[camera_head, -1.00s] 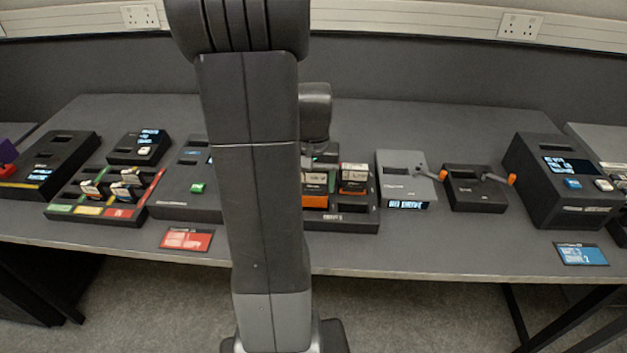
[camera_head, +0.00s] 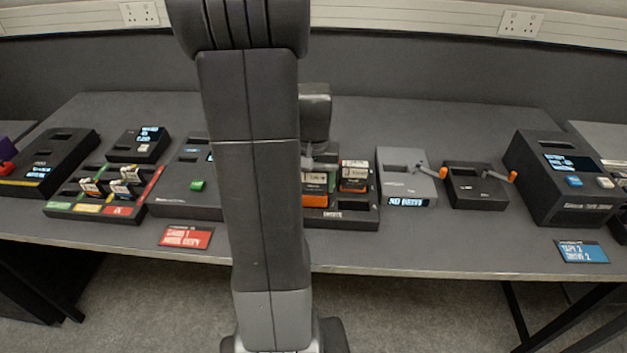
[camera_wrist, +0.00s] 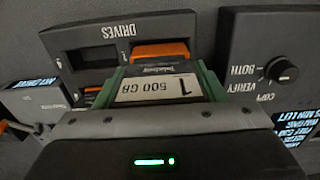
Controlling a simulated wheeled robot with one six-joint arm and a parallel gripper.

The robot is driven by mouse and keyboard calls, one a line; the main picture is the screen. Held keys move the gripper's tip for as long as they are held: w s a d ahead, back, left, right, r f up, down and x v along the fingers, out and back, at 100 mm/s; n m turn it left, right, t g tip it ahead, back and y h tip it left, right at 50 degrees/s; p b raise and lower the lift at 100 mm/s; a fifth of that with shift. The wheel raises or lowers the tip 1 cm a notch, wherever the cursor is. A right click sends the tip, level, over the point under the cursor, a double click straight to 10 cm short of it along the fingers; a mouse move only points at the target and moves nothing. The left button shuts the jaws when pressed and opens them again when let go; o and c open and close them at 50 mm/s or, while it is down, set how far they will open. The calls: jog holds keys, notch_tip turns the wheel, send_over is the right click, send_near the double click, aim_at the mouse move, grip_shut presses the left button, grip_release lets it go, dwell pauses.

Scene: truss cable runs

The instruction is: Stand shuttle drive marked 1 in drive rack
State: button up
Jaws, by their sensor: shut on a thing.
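The shuttle drive marked 1 (camera_wrist: 160,88), with a white label reading 1 and 500 GB, is between the green-edged fingers of my gripper (camera_wrist: 163,84) in the wrist view. My gripper is shut on it. The drive rack (camera_wrist: 72,38), dark and lettered DRIVES, lies just beyond the drive; an orange drive (camera_wrist: 160,51) sits in it beside a dark slot (camera_wrist: 95,55). Whether the held drive touches the rack cannot be told. In the head view the rack (camera_head: 340,222) holds orange-based drives (camera_head: 354,176) with white labels. My arm hides its left part and most of my gripper.
A grey dock (camera_head: 407,165) reading NO DRIVE and a black lever box (camera_head: 474,188) stand right of the rack. A copier box with a knob (camera_wrist: 282,70) borders it in the wrist view. A coloured tray (camera_head: 104,205) stands left. The back of the table is clear.

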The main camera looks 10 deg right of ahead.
aim_at(313, 191)
jog(key=shift+f+b, duration=1.1)
jog(key=shift+f, duration=0.55)
dwell(1.2)
jog(key=o, duration=1.6)
jog(key=shift+r, duration=0.15)
notch_tip(313, 191, up, 7)
jog(key=p, duration=0.6)
jog(key=shift+r, duration=0.2)
jog(key=shift+f, duration=0.1)
jog(key=shift+f, duration=0.15)
